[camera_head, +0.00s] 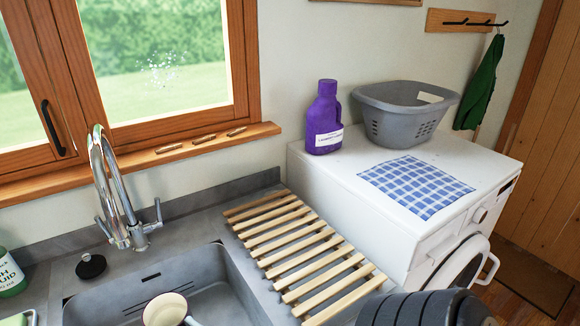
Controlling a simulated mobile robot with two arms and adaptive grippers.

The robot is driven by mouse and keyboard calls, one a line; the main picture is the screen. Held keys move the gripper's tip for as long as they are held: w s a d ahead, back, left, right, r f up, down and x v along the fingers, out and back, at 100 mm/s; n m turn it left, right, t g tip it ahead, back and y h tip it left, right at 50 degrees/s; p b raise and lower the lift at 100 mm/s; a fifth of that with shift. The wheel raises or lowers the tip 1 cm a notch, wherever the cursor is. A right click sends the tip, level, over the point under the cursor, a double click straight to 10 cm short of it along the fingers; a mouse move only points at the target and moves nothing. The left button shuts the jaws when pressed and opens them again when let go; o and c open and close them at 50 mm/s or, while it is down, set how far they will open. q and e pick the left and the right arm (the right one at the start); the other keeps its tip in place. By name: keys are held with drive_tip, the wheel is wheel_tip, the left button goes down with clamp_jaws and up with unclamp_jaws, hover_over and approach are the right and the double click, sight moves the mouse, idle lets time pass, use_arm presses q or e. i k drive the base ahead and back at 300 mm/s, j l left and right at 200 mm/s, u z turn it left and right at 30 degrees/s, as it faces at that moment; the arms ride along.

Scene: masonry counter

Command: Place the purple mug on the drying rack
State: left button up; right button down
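No clearly purple mug shows. A round vessel (166,309) with a cream inside and a thin dark rim stands in the sink at the bottom edge of the view. A pale handle-like piece is at its lower right. Its outer side is mostly cut off, so I cannot tell whether it is the mug. The drying rack (297,248) is a row of light wooden slats on the counter right of the sink, and it is empty. Neither gripper's fingers show. A black ridged part at the bottom right looks like my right arm and covers the area near the rack's front corner.
The grey sink (215,275) has a tall chrome tap (115,190) behind it. A black stopper (90,265) and a green bottle (10,272) are at left. A white washing machine (335,180) bears a purple detergent bottle (324,120), grey basket (400,115) and checked cloth (415,185).

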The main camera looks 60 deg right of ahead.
sight(303, 252)
drive_tip(key=k+z, duration=0.25)
drive_tip(key=k+l+z, duration=0.15)
drive_tip(key=k+z, duration=0.15)
drive_tip(key=j+z, duration=0.3)
drive_tip(key=z, duration=0.15)
drive_tip(key=j+z, duration=0.4)
drive_tip(key=k+l, duration=0.05)
drive_tip(key=l, duration=0.05)
